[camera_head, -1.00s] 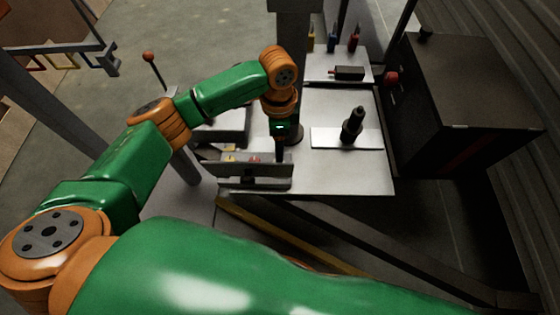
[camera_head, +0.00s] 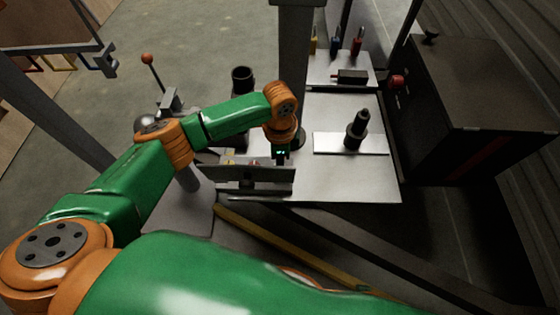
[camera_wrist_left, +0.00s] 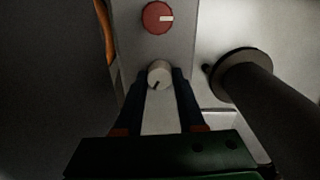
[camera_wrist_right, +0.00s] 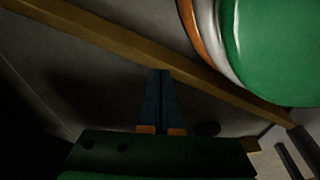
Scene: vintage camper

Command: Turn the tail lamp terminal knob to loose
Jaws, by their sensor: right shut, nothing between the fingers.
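In the left wrist view a pale round knob (camera_wrist_left: 159,74) with a dark pointer line sits on a light panel (camera_wrist_left: 186,48). The line points down and slightly left. A red knob (camera_wrist_left: 158,17) with a white line pointing right sits above it. My left gripper (camera_wrist_left: 160,78) has its two fingers apart, one on each side of the pale knob; I cannot tell whether they touch it. My right gripper (camera_wrist_right: 160,74) is shut and empty, near a yellowish bar.
A dark post with a round base (camera_wrist_left: 245,75) stands close right of the left gripper. A black cone-shaped tool (camera_head: 357,131) stands on a white plate on the bench (camera_head: 345,178). A dark cabinet (camera_head: 476,85) is at right. The yellowish bar (camera_wrist_right: 110,37) runs below the bench.

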